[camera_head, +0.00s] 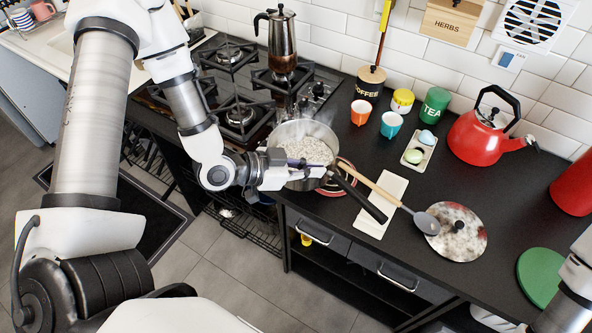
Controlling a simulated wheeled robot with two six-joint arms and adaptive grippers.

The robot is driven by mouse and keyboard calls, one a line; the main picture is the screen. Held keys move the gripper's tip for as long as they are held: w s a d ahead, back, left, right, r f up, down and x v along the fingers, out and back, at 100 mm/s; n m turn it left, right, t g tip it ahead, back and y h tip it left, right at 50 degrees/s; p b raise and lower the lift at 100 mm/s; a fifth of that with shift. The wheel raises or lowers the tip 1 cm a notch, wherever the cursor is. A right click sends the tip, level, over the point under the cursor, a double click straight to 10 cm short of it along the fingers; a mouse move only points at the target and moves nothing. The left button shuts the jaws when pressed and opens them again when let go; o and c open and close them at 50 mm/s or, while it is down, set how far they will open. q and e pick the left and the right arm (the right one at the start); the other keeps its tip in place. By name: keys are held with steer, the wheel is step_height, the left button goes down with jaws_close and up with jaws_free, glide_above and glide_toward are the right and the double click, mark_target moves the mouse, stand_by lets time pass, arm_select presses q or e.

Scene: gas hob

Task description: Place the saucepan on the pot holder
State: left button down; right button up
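The steel saucepan (322,131), full of white grains, is on the black counter side, right of the hob. Its black handle (362,200) points to the lower right. A round red-rimmed mat (338,187), which looks like the pot holder, shows partly from under the pan's right side; the pan hides the rest. I cannot tell whether the pan rests on it or is held just above. My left gripper (308,174) is at the pan's near side, by the handle's root. Its fingertips are hard to make out. My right arm enters at the lower right; its gripper is not visible.
A wooden-handled spoon (385,194) crosses a pale cloth (387,215) under the pan handle. A speckled lid (466,243), green disc (540,270) and red kettle (478,140) stand right. Cups (360,112) and jars line the back. A moka pot (282,45) is on the hob.

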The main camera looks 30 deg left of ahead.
arm_select(q)
steer(key=p, duration=0.1)
glide_above(328, 178)
steer(key=w+d, duration=0.1)
steer(key=d, duration=0.3)
steer(key=f, duration=0.2)
steer(key=f+p, duration=0.1)
steer(key=f, duration=0.1)
steer(key=shift+w+a+f, duration=0.1)
steer(key=shift+w, duration=0.3)
steer(key=shift+f, duration=0.1)
steer(key=shift+f, duration=0.1)
steer(key=shift+f, duration=0.15)
steer(key=c, duration=1.3)
jaws_free()
steer(key=shift+s, duration=0.1)
